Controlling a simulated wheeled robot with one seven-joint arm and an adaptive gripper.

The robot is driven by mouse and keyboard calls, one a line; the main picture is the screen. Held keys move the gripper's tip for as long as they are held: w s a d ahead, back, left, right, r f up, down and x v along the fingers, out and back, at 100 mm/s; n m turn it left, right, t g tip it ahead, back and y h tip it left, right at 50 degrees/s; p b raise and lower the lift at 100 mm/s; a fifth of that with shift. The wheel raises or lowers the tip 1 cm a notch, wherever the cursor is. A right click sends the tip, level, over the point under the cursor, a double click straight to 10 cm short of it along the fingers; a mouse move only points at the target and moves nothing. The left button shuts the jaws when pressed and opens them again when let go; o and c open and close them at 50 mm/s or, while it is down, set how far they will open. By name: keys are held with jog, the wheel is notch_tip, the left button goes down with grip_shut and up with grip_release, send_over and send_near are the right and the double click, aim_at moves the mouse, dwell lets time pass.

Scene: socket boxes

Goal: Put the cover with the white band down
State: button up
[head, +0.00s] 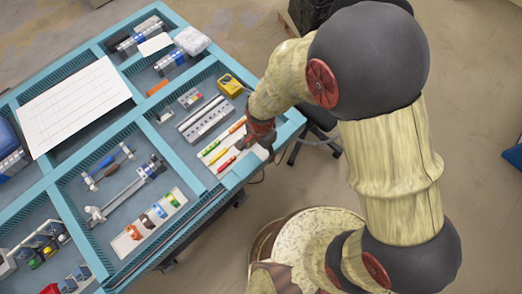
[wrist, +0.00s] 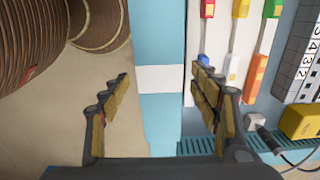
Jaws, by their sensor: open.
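A light-blue strip (wrist: 157,120) with a white band (wrist: 160,79) across it runs between my fingers in the wrist view. It looks like the rim of the bench, and I cannot tell whether it is a separate cover. My gripper (wrist: 163,75) is open, with one finger over the floor side and the other over the colored parts. No other cover with a white band can be made out.
The blue bench (head: 137,110) has compartments divided by raised rims. White strips with colored ends (head: 222,147) lie beside my gripper. A yellow device (head: 229,85), a grey terminal strip (head: 207,120) and a white sheet (head: 75,105) lie farther away. Open floor is on the right.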

aim_at(261, 152)
notch_tip(261, 152, up, 11)
jog(key=p, duration=0.2)
jog(key=w+d+r+n+t, duration=0.2)
jog(key=d+r+n, duration=0.1)
jog(key=d+r, duration=0.9)
jog(key=s+d+r+n+t, duration=0.3)
jog(key=s+d+r+n, duration=0.2)
jog(key=s+d+r, duration=0.4)
notch_tip(261, 152, up, 5)
jog(key=shift+s+d+t, duration=0.3)
jog(key=shift+d, duration=0.6)
jog(key=shift+b, duration=0.35)
notch_tip(261, 152, down, 6)
jog(key=b, duration=0.6)
jog(key=shift+f, duration=0.25)
jog(key=shift+c, duration=0.5)
